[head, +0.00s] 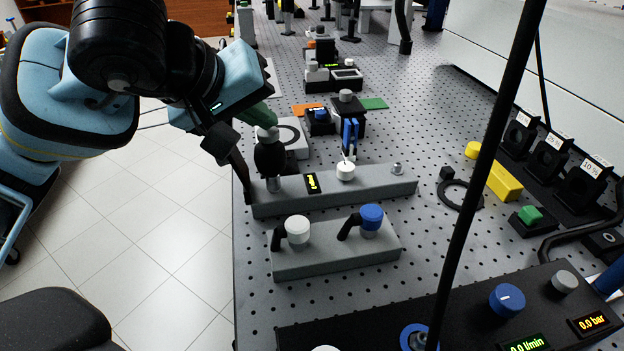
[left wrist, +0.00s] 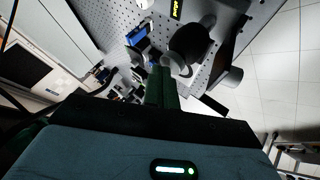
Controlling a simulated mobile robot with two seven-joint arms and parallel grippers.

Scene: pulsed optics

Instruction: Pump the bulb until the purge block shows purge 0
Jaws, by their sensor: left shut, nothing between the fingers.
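The grey purge block (head: 385,188) lies on the optical table, with a small yellow-lit display (head: 312,183) whose number I cannot read for sure. A black bulb (head: 270,158) stands upright at its left end, with a pale cap on top. My left gripper (head: 265,118) is shut and empty, its green fingers just above and behind the cap; I cannot tell if they touch it. In the left wrist view the shut fingers (left wrist: 162,88) are beside the dark bulb (left wrist: 190,42), and the display (left wrist: 176,9) shows at the top edge. My right gripper is out of view.
A white knob (head: 345,170) sits on the block, with a blue part (head: 350,135) behind it. A second block (head: 335,262) with white and blue knobs is in front. The table's left edge is close to the bulb. A slanted black rod (head: 485,165) crosses the right side.

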